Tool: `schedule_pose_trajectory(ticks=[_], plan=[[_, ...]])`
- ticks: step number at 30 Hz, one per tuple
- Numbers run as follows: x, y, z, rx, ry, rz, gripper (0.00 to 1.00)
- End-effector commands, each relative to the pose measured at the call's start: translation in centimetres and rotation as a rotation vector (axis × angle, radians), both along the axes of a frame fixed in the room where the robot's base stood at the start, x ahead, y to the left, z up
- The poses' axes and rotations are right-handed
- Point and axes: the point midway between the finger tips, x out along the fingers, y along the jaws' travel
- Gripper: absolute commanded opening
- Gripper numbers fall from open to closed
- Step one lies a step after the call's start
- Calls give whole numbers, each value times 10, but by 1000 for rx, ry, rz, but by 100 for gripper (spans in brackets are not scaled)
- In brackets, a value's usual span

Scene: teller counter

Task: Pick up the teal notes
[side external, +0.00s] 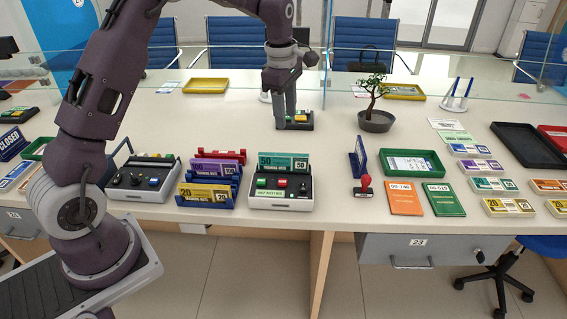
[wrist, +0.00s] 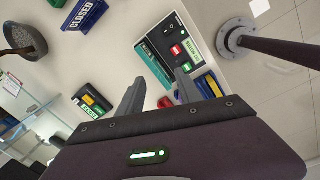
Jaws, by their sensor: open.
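A teal bundle of notes (side external: 283,163) marked 50 stands upright in the back of a grey counting machine (side external: 281,206) at the counter's front middle. In the wrist view, a teal strip (wrist: 154,66) along the machine's edge appears to be that bundle. Another teal bundle (side external: 493,184) lies flat in the stacks at the right. My gripper (side external: 286,112) points down well behind the machine, near a small dark button box (side external: 299,125). In the wrist view my gripper (wrist: 158,84) is open, with nothing between its fingers.
A blue rack (side external: 209,192) with yellow and purple notes stands left of the machine. A blue sign (side external: 358,161) and red-handled stamp (side external: 364,185) stand to its right. A potted bonsai (side external: 376,121) is right of my gripper. Counter between gripper and machine looks clear.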

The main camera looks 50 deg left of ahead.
Motion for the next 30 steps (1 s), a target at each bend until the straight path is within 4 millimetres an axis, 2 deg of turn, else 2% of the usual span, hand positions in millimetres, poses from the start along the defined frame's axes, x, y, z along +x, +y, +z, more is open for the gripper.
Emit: schedule_pose_trajectory(ticks=[1, 3, 6, 20, 28, 30], plan=[[12, 12, -31, -11, 33, 115, 42], [24, 24, -64, -18, 62, 261, 42], [31, 34, -92, -22, 84, 382, 42], [26, 38, -165, -25, 91, 419, 42], [26, 38, -170, -24, 88, 417, 42], [26, 38, -170, -24, 88, 417, 28]])
